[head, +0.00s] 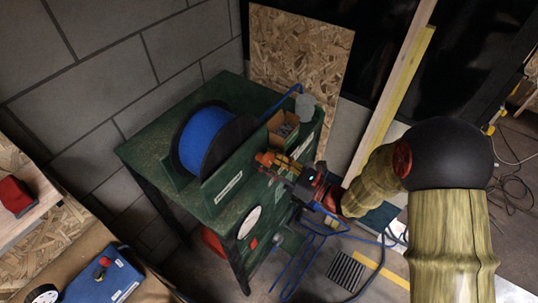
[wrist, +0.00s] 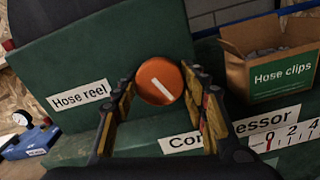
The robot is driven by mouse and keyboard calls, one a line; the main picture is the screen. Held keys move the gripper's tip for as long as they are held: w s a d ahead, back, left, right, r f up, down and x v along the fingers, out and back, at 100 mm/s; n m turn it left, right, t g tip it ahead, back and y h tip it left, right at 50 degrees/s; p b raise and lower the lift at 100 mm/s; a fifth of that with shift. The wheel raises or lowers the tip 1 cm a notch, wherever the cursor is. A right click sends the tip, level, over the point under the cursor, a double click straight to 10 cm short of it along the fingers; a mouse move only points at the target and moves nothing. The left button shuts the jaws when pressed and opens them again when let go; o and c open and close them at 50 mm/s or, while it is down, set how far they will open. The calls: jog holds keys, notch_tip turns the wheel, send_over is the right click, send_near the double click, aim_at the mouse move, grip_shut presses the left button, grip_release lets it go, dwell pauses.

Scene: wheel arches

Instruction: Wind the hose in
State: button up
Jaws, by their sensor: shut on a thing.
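The hose reel (head: 207,140), wound with blue hose between black flanges, stands on a green bench (head: 240,90). Blue hose (head: 281,103) runs from the reel to the bench's far right end, and more blue hose (head: 292,268) hangs in front near the floor. My gripper (head: 271,161) is at the bench front, right of the reel. In the wrist view its fingers (wrist: 165,90) are on both sides of a round orange knob (wrist: 160,81) with a white line, shut on it. The knob is beside the "Hose reel" label (wrist: 81,96); its mount is hidden.
A cardboard box of hose clips (wrist: 272,62) stands close to the right of my gripper. A "Compressor" label (wrist: 190,142) and a scale lie below it. A white round dial (head: 250,222) is on the bench front. A floor grate (head: 345,271) lies in front.

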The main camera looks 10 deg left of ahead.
jog(key=m+p, duration=0.6)
jog(key=shift+s+m, duration=0.15)
jog(key=shift+m, duration=0.15)
jog(key=m+p, duration=0.5)
jog(key=m, duration=0.1)
jog(key=shift+p, duration=0.3)
jog(key=m+p, duration=0.4)
jog(key=m, duration=0.2)
jog(key=shift+m, duration=0.4)
jog(key=m+p, duration=0.3)
jog(key=m, duration=0.3)
jog(key=o, duration=1.1)
jog(key=shift+o, duration=0.3)
jog(key=shift+r, duration=0.1)
